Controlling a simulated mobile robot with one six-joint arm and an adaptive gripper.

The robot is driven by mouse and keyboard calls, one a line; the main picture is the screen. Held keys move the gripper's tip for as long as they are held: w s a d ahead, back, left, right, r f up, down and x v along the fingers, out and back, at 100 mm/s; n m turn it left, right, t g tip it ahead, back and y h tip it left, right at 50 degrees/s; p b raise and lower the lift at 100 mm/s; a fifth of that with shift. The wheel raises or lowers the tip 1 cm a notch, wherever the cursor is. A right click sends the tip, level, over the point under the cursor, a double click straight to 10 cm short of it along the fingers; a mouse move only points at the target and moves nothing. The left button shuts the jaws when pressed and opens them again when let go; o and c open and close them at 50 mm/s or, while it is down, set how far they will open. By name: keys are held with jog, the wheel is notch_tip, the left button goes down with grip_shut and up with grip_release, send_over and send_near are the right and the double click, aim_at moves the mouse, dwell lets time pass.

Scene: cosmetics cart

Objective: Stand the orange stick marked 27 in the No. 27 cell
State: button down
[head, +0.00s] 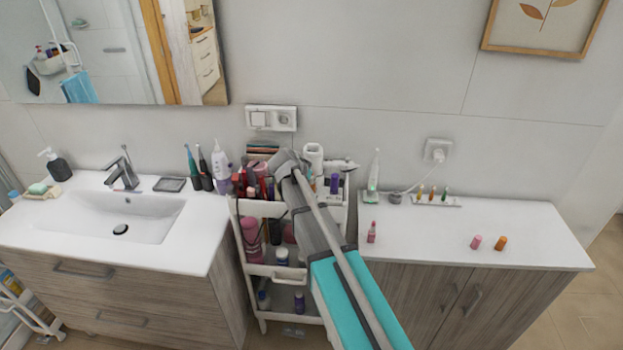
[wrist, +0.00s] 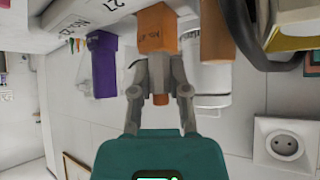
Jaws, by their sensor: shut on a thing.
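In the wrist view my gripper (wrist: 160,76) is shut on an orange stick (wrist: 157,32) with small dark marks on it that I cannot read clearly. The stick's other end shows between the fingers. A white cell label (wrist: 84,18) reading No. 27 is close beside the held stick. A purple stick (wrist: 103,66) stands beside it. Whether the held stick touches the cell floor is hidden. In the head view my arm reaches over the top of the white cart (head: 290,269), and it hides the gripper and held stick.
A tan-orange cylinder (wrist: 215,32) and a white container (wrist: 204,75) are close on the gripper's other side. On the right counter (head: 440,225) stand a pink stick (head: 476,242), another orange one (head: 501,243) and a reddish bottle (head: 371,232). The cart top is crowded.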

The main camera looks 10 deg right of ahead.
jog(key=shift+f+b, duration=0.65)
jog(key=shift+f, duration=0.05)
jog(key=c, duration=0.5)
grip_release()
jog(key=shift+c, duration=0.2)
jog(key=shift+r, duration=0.15)
notch_tip(320, 180, up, 10)
jog(key=p, duration=0.9)
jog(key=shift+f+p, duration=0.25)
jog(key=shift+p, duration=0.1)
jog(key=shift+f, duration=0.1)
jog(key=shift+s+d+f, duration=0.1)
jog(key=shift+s+f, duration=0.05)
jog(key=s+a+f+n+g+y+b, duration=0.1)
jog(key=s+f+n+g+y+b, duration=0.2)
jog(key=s, duration=1.1)
jog(key=s+a+f+n+g+y+b, duration=0.1)
jog(key=s+f+n+g+y+b, duration=0.2)
jog(key=s+f, duration=0.9)
jog(key=s+n+b, duration=0.2)
jog(key=n+b, duration=0.1)
jog(key=b, duration=0.1)
jog(key=shift+s+f+n+y, duration=0.15)
jog(key=shift+s+n+y, duration=0.2)
jog(key=shift+n+y, duration=0.05)
